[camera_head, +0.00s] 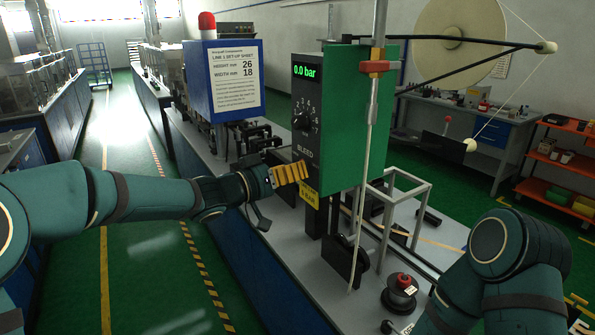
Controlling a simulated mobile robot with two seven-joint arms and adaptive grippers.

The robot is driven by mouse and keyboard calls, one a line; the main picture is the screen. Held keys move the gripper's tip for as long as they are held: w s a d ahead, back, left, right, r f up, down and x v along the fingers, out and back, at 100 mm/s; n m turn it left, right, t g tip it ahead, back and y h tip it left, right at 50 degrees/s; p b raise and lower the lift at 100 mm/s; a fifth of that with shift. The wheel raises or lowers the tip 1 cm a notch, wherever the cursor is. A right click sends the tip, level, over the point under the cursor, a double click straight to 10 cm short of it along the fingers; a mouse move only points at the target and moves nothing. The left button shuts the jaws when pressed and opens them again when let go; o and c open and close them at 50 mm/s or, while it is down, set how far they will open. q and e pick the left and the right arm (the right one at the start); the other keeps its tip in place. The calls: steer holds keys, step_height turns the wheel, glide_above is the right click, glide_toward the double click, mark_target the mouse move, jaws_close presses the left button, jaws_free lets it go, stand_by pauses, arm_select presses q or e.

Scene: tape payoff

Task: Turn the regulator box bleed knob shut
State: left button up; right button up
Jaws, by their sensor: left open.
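The regulator box (345,120) is green with a dark front panel, on a post above the grey bench. Its display (305,71) reads 0.0 bar. A black numbered dial (301,122) sits below the display, with the word BLEED under it. I cannot make out the bleed knob; my left gripper covers the panel just below that word. My left gripper (279,188) is open, one yellow ribbed finger pad in front of the lower panel. Whether it touches the panel, I cannot tell. My right arm shows at the lower right, but its gripper is out of view.
A blue box with a set-up sheet (235,77) and red lamp stands left of the regulator box. The left aisle is clear.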

arm_select(q)
steer(key=shift+x, duration=0.85)
steer(key=shift+o, duration=0.2)
jaws_close()
